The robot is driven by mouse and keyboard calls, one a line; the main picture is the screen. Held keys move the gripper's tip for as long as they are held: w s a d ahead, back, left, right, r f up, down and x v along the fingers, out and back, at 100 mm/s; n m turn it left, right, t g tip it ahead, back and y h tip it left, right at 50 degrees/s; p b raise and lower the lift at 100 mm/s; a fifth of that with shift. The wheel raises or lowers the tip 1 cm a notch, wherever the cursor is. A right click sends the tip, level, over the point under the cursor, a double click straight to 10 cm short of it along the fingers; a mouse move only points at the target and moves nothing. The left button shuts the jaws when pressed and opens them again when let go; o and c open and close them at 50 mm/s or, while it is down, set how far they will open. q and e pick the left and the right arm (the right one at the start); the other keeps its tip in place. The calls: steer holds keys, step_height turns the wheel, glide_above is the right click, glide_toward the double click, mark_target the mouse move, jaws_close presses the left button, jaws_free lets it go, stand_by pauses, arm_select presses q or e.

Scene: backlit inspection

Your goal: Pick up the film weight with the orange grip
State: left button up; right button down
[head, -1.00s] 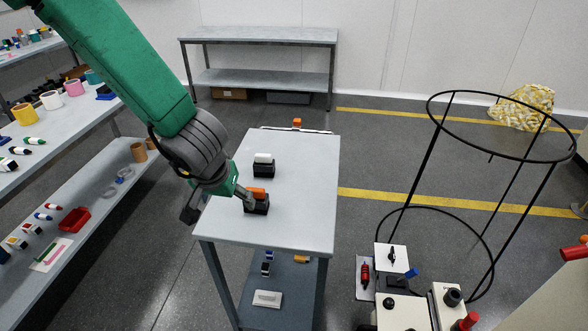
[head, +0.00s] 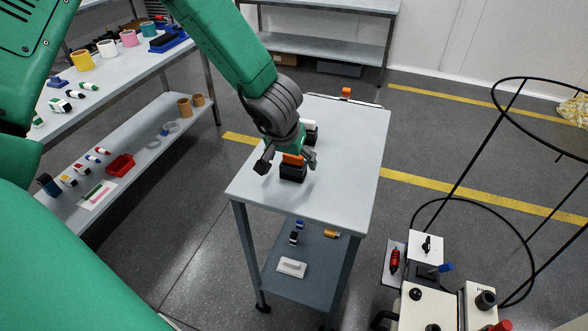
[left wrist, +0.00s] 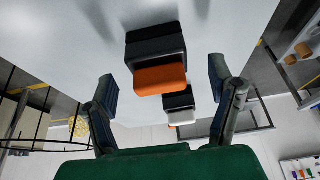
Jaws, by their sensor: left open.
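The film weight with the orange grip (head: 292,159) has a black block body (head: 293,174) and stands on the small grey table (head: 345,150). My left gripper (head: 288,164) is open above it in the head view, one finger to each side of the orange grip. In the left wrist view the weight's orange grip (left wrist: 161,79) lies between the two spread fingers, with a gap on both sides. A second black weight with a white grip (head: 309,125) stands behind, partly hidden by my gripper; it also shows in the left wrist view (left wrist: 179,104). My right gripper is not in view.
A small orange item (head: 346,93) is at the table's far edge. The table's lower shelf holds a white block (head: 292,267) and small items. A shelf unit with rolls and a red bin (head: 120,165) stands left. A black hoop frame (head: 460,190) stands right.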

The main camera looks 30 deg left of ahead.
mark_target(295, 164)
arm_select(q)
steer(key=x, duration=0.4)
steer(key=shift+w+f+b, duration=0.1)
steer(key=shift+w+b, duration=0.1)
steer(key=shift+b, duration=0.2)
steer(key=shift+s, duration=0.1)
steer(key=c, duration=1.7)
